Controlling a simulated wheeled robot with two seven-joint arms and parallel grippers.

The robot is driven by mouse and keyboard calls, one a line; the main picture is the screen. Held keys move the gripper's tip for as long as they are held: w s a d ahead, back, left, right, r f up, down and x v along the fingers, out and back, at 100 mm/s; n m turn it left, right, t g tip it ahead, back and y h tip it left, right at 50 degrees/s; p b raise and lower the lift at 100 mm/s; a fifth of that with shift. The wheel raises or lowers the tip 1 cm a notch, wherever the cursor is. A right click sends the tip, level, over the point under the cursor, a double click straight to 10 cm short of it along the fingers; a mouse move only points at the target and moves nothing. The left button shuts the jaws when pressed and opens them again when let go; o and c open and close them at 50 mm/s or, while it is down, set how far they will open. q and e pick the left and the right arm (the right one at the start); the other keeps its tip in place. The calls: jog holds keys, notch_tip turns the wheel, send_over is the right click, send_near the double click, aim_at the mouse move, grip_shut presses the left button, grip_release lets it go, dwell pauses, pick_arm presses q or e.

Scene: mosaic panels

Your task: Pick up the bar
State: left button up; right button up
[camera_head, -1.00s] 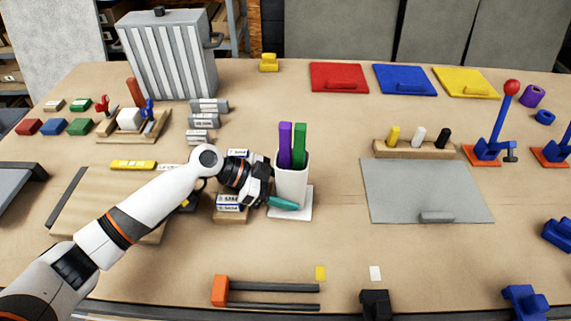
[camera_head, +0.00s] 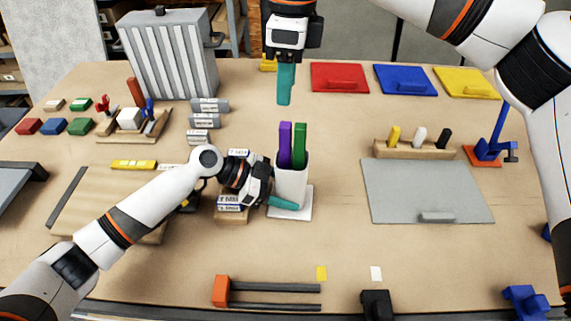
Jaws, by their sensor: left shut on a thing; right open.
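A purple bar (camera_head: 285,146) and a green bar (camera_head: 300,146) stand upright in a white cup (camera_head: 292,188); their lower ends are hidden inside it. The cup stands on a white square base (camera_head: 306,212). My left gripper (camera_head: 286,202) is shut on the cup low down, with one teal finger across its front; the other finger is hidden. My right gripper (camera_head: 285,100) points down above and behind the bars, apart from them. It is open and empty, its fingers overlapping in this view.
A grey panel (camera_head: 425,190) and a wooden block with pegs (camera_head: 416,151) lie to the right. Small labelled blocks (camera_head: 232,203) lie beside my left gripper. A grey ribbed bin (camera_head: 168,58) stands at the back left.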

aim_at(286, 137)
jog(key=shift+s+a+f+h, duration=0.2)
jog(key=shift+h, duration=0.1)
jog(key=f, duration=1.1)
jog(key=shift+d+f, duration=0.2)
jog(key=shift+f, duration=0.15)
grip_shut()
